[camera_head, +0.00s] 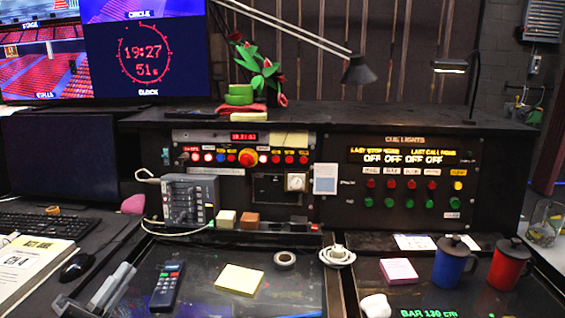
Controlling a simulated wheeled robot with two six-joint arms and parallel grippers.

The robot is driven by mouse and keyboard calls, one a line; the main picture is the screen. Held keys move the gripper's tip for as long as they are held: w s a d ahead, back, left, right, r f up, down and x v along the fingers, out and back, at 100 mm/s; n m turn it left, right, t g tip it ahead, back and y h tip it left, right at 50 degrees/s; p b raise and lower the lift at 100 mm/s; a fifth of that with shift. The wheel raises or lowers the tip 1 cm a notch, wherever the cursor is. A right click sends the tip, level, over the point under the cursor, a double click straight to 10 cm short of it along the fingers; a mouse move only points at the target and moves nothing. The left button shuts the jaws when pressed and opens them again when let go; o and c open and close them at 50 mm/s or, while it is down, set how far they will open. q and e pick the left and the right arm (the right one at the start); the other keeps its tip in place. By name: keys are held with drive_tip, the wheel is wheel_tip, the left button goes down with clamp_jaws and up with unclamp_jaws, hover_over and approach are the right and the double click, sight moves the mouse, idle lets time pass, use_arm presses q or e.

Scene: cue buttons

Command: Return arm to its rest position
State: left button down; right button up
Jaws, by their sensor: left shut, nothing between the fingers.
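My left gripper (118,277) shows at the lower left, grey, low over the dark desk. Its fingers are shut with nothing between them and point up and to the right. It is just left of a dark handset with a keypad (167,286), well apart from the cue panel. The cue lights panel (397,180) stands at the back right, with a row of red buttons (391,184) above a row of green ones (391,203) and a yellow one (457,186). Its amber display reads OFF several times. My right gripper is not in view.
A yellow note pad (239,279) and a tape roll (285,260) lie mid-desk. A blue mug (451,262) and a red mug (508,265) stand at right.

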use_arm(q)
drive_tip(key=s+a+f+n+g+y, duration=0.35)
drive_tip(key=a+f+n+y, duration=0.25)
drive_tip(key=f+n+y, duration=0.35)
drive_tip(key=s+a+f+n+g+y, duration=0.35)
drive_tip(key=a+f+n+y, duration=0.25)
drive_tip(key=f+n+y, duration=0.4)
drive_tip(key=s+d+f+n+g+h, duration=0.1)
drive_tip(key=s+d+f+g+h, duration=0.3)
drive_tip(key=s+f, duration=0.35)
drive_tip(key=s+d+f+n+g+h, duration=0.1)
drive_tip(key=s+d+f+g+h, duration=0.25)
drive_tip(key=s+f+g, duration=0.35)
wheel_tip(320, 180, down, 22)
drive_tip(key=s+a+p, duration=0.1)
drive_tip(key=s+d+f+g+p, duration=0.1)
drive_tip(key=s+f, duration=1.4)
drive_tip(key=shift+s+g, duration=0.3)
drive_tip(key=shift+g, duration=0.1)
